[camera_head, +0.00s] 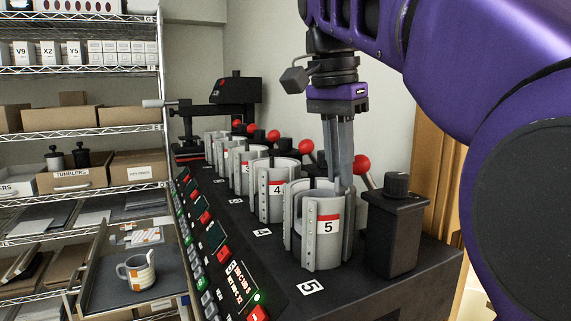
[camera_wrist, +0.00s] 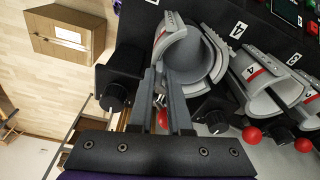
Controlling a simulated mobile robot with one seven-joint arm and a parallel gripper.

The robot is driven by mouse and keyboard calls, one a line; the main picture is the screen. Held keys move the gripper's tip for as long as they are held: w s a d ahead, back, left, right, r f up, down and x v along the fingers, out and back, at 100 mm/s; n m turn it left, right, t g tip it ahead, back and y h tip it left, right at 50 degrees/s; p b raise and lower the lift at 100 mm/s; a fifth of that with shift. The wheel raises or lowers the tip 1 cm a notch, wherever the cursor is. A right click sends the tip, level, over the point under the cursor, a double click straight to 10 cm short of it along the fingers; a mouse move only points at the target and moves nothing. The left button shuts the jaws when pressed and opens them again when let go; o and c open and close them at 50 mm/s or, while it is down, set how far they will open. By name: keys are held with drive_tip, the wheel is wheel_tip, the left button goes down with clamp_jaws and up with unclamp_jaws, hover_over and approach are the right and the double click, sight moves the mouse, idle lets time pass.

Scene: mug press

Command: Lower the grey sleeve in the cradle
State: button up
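The nearest cradle (camera_head: 317,238), a pale grey split ring with a red-banded 5 label, stands at the front of the press row. It also shows in the wrist view (camera_wrist: 168,42). A darker grey curved wall, which looks like the sleeve (camera_wrist: 208,62), shows inside it; its height is hard to judge. My gripper (camera_head: 344,186) points straight down at the cradle's rear right side. In the wrist view, my gripper (camera_wrist: 161,76) has its two long fingers apart, with their tips at the grey parts. Whether they pinch the sleeve is not clear.
More cradles, including one labelled 4 (camera_head: 270,190), run back in a row with red-ball levers. A black knobbed post (camera_head: 396,225) stands close right of cradle 5. A lit control panel (camera_head: 235,280) lies left. A mug (camera_head: 136,272) sits on a tray beyond it.

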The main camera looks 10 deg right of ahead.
drive_tip(key=o, duration=0.4)
drive_tip(key=r+p, duration=0.1)
drive_tip(key=r, duration=0.1)
drive_tip(key=r+p, duration=0.1)
drive_tip(key=r, duration=0.2)
drive_tip(key=a+r+p, duration=0.1)
drive_tip(key=r, duration=0.1)
drive_tip(key=shift+s+r, duration=0.25)
drive_tip(key=shift+s, duration=0.05)
drive_tip(key=shift+s, duration=0.1)
